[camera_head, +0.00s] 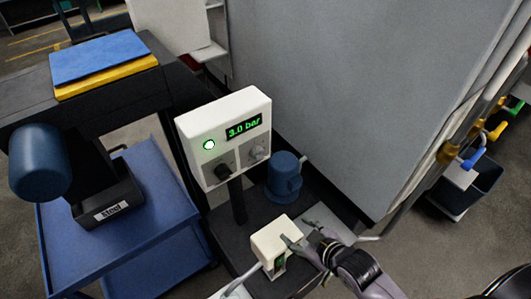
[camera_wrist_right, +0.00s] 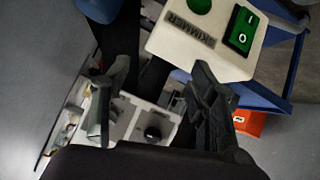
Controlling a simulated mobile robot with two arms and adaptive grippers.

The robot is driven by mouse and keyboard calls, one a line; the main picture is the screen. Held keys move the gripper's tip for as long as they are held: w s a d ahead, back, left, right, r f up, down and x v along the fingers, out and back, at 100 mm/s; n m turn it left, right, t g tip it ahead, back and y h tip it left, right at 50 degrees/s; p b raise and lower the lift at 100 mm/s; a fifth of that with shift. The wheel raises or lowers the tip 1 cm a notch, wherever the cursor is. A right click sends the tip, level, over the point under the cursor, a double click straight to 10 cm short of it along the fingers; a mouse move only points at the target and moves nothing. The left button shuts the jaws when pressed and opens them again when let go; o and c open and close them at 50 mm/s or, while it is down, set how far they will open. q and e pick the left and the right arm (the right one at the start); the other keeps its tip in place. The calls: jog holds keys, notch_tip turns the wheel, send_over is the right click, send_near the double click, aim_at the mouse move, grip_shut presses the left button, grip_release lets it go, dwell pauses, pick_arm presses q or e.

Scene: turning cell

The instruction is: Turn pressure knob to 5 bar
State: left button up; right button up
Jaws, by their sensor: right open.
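A white control panel (camera_head: 222,125) stands on a dark post, tilted in the head view. Its green display (camera_head: 244,127) reads 3.0 bar. Below are a black knob (camera_head: 224,172) and a grey knob (camera_head: 257,153); which one sets pressure cannot be read. A green lamp (camera_head: 209,145) is lit at its left. My right gripper (camera_head: 300,236) is open, below and right of the panel, apart from both knobs. Its two spread fingers (camera_wrist_right: 162,70) show in the right wrist view with nothing gripped. My left gripper is not in view.
A white skimmer box (camera_head: 275,246) with a green switch (camera_wrist_right: 242,30) is close to my right gripper. A blue motor-like unit (camera_head: 284,178) stands behind it. A large grey panel (camera_head: 345,85) bounds the right.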

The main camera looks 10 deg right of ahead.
jog(key=w+r+n+t+y, duration=0.1)
jog(key=w+r+n+t, duration=0.1)
jog(key=w+r, duration=0.1)
jog(key=shift+y, duration=0.4)
notch_tip(320, 180, up, 5)
jog(key=w+d+n+t+y, duration=0.2)
jog(key=n+t+y, duration=0.1)
jog(key=t, duration=0.1)
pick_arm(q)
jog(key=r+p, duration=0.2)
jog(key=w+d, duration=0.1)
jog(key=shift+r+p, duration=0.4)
pick_arm(e)
send_near(262, 157)
jog(key=shift+n, duration=0.3)
jog(key=x, duration=1)
jog(key=shift+f, duration=0.1)
jog(key=c, duration=1.2)
